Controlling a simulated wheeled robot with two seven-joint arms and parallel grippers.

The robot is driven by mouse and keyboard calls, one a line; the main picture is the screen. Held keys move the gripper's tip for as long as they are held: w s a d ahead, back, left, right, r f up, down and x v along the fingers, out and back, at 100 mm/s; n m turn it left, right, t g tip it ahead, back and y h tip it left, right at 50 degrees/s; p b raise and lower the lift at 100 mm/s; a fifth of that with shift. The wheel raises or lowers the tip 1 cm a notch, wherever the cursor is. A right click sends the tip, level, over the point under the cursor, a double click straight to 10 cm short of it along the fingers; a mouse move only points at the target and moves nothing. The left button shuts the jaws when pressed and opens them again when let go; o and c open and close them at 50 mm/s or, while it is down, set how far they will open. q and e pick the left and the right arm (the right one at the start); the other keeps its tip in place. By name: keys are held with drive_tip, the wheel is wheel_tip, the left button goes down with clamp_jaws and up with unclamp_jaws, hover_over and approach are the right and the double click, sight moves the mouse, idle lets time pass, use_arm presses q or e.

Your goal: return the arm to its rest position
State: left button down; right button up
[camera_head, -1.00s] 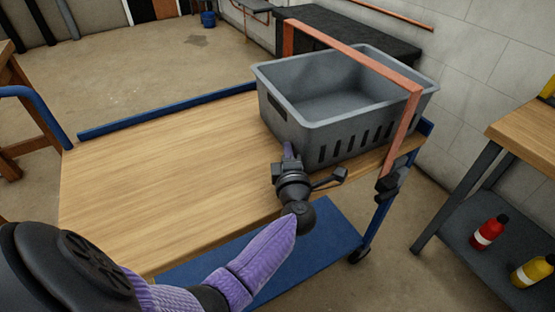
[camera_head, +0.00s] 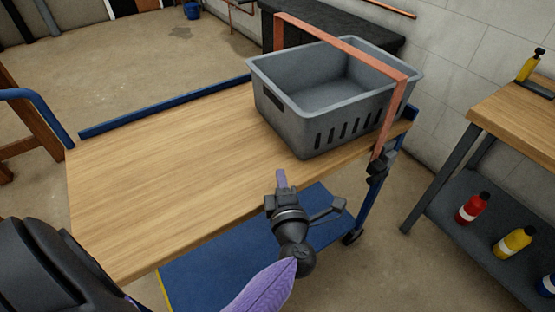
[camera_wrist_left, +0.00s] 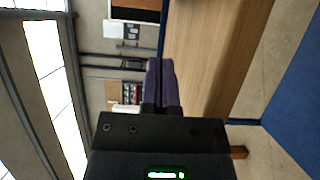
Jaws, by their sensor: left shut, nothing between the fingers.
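My left gripper (camera_head: 281,180) is in the head view, over the front edge of the wooden cart top (camera_head: 165,165), just in front of the grey crate. Its purple fingers are together and hold nothing. In the left wrist view the fingers (camera_wrist_left: 162,85) also lie side by side, with the cart top to their right. My left arm comes in from the lower left. My right gripper is in neither view.
A grey crate (camera_head: 292,126) stands at the cart's right end, with an orange strap (camera_head: 345,47) over it. A blue lower shelf (camera_head: 225,250) lies below. A workbench (camera_head: 520,115) with red (camera_head: 472,208) and yellow (camera_head: 513,242) bottles stands at right. The cart top's left part is clear.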

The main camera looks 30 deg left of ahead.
use_arm(q)
drive_tip(key=d+r+m+t+h, duration=0.4)
drive_tip(key=d+m+t+h, duration=0.2)
drive_tip(key=d+m+h, duration=0.55)
drive_tip(key=s+d+f+m+g+h, duration=0.5)
drive_tip(key=s+m+g, duration=0.4)
drive_tip(key=m, duration=0.5)
drive_tip(key=s+a+f+m+g+y, duration=0.35)
drive_tip(key=s+a+g, duration=0.5)
drive_tip(key=s, duration=0.45)
drive_tip(key=s+a+f+y, duration=0.1)
drive_tip(key=s+f, duration=0.1)
drive_tip(key=f, duration=0.7)
drive_tip(key=s+a+f, duration=0.1)
drive_tip(key=s+f, duration=0.1)
drive_tip(key=f, duration=0.8)
drive_tip(key=s+a+f+g, duration=0.1)
drive_tip(key=s+a+f, duration=0.1)
drive_tip(key=s+f, duration=0.2)
drive_tip(key=s+a+f+g, duration=0.1)
drive_tip(key=s+f, duration=0.4)
drive_tip(key=s, duration=0.6)
drive_tip(key=shift+a, duration=0.8)
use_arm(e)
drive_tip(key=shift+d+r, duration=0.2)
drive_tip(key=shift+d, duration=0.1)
